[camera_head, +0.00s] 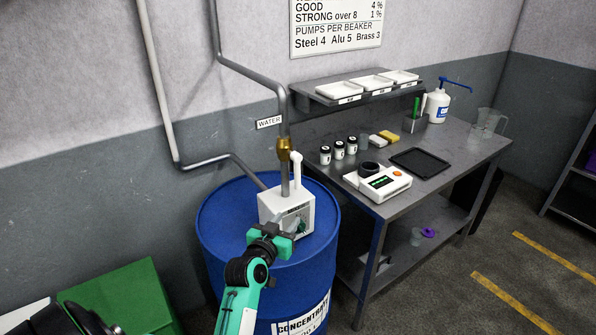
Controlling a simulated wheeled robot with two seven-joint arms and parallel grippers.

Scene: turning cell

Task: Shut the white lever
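The white lever (296,169) stands upright beside the brass valve (284,149) on the grey water pipe, above the white box (277,207) on the blue drum (222,214). My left gripper (301,229) is at the front of the white box, below the lever and apart from it. A dark green part shows on the box front close to the fingertips. The fingers are small and partly hidden by my wrist, so their opening and any contact are unclear. My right gripper is not in view.
A grey bench (452,165) stands to the right with a white scale (384,183), small jars, a black tray (420,162) and a pump bottle (437,105). Grey pipes run down the wall behind the drum. A green box (125,295) stands at lower left.

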